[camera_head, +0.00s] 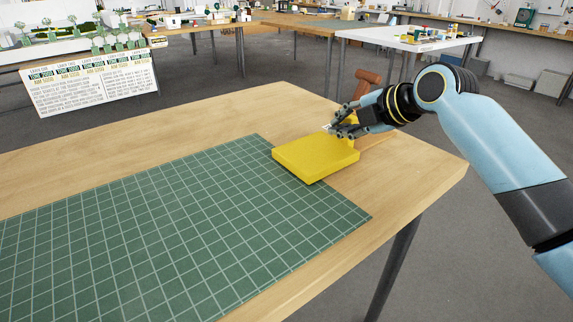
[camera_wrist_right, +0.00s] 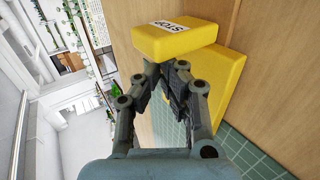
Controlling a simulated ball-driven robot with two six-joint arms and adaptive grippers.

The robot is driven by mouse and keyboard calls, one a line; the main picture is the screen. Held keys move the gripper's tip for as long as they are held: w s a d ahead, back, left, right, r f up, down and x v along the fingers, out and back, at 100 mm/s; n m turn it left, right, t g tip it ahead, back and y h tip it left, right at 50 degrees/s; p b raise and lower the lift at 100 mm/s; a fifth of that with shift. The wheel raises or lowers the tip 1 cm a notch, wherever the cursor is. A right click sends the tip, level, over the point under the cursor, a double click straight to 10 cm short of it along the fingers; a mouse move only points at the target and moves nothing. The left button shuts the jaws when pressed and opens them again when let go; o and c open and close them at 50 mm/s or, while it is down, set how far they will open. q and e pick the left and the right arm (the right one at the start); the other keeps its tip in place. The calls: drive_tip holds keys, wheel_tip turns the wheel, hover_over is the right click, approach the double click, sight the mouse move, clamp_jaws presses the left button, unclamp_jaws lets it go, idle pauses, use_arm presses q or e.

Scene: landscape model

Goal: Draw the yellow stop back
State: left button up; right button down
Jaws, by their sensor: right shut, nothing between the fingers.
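The yellow stop (camera_head: 312,156) lies at the right end of the green cutting mat, partly over its edge. In the right wrist view its flat body (camera_wrist_right: 228,75) and a raised yellow block with a white "STOP" label (camera_wrist_right: 174,38) show. My right gripper (camera_head: 334,128) is above the back of the stop, its arm coming in from the right. In the wrist view its fingertips (camera_wrist_right: 166,68) are shut with nothing between them, close to the raised block; I cannot tell whether they touch it. The gripper partly hides the raised part in the head view. My left gripper is not in view.
The green gridded mat (camera_head: 180,225) covers much of the wooden table (camera_head: 275,98). A brown wooden object (camera_head: 367,80) stands behind my right gripper near the table's far right edge. Other tables with models stand farther back.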

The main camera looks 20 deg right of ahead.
sight(355, 117)
drive_tip(key=shift+w+d+b, duration=0.25)
drive_tip(key=shift+w+d, duration=0.05)
drive_tip(key=shift+d, duration=0.5)
drive_tip(key=shift+w+d+b, duration=0.2)
drive_tip(key=shift+w+d, duration=0.05)
drive_tip(key=shift+d, duration=0.5)
drive_tip(key=shift+w+d, duration=0.1)
drive_tip(key=shift+d, duration=0.15)
drive_tip(key=shift+w+d, duration=0.1)
drive_tip(key=shift+d, duration=0.2)
drive_tip(key=shift+a, duration=0.15)
drive_tip(key=shift+s+a, duration=0.25)
drive_tip(key=shift+a, duration=0.3)
drive_tip(key=shift+s+a, duration=0.2)
drive_tip(key=shift+a, duration=0.35)
wheel_tip(355, 117, up, 9)
drive_tip(key=p, duration=0.7)
